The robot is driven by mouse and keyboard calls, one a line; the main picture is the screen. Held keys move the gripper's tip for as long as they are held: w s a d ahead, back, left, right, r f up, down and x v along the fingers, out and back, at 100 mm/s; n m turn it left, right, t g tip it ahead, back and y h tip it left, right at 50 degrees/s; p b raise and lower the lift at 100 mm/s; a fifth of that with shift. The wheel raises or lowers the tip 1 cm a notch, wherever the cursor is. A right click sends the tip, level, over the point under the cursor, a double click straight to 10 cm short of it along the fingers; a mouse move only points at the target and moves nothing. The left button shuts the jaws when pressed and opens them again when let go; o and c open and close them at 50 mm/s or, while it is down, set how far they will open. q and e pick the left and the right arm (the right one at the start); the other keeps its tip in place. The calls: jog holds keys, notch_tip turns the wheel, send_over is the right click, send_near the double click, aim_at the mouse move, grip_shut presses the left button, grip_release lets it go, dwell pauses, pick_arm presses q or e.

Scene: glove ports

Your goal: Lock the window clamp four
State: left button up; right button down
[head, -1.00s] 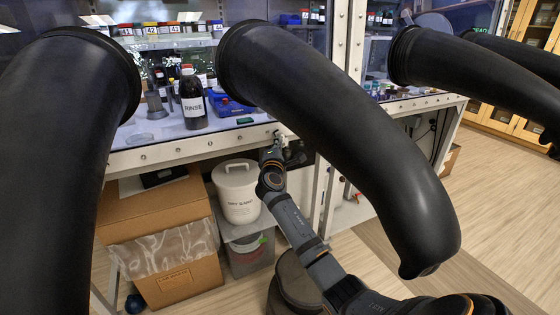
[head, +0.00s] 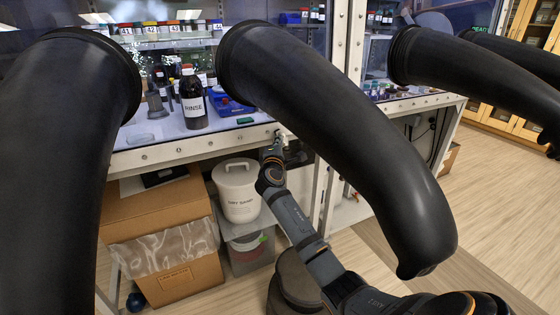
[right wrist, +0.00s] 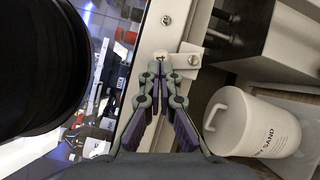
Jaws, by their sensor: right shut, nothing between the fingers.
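In the head view the clamp (head: 284,134) is a small light piece at the rail, partly behind the black sleeve. My right gripper (right wrist: 162,75) is shut and empty, its fingertips at or very near the clamp; I cannot tell whether they touch. In the head view the right gripper (head: 274,143) reaches up to the rail from below. My left gripper is out of view.
Black glove sleeves hang at the left (head: 60,170) and over the middle (head: 335,130), the latter close beside my right arm. Below the rail are a white sand bucket (head: 238,192) and a cardboard box (head: 150,215).

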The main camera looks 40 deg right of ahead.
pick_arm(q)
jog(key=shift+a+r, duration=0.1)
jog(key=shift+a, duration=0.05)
pick_arm(e)
jog(key=shift+r, duration=0.1)
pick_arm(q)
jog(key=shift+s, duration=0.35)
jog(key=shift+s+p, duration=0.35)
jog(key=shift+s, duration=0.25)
pick_arm(e)
jog(key=shift+d+r, duration=0.1)
jog(key=shift+d, duration=0.05)
dwell(0.3)
pick_arm(q)
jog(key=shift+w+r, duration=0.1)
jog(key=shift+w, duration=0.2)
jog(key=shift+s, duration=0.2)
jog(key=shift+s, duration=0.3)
jog(key=shift+p, duration=0.35)
pick_arm(e)
jog(key=shift+d, duration=0.15)
dwell(2.1)
dwell(0.8)
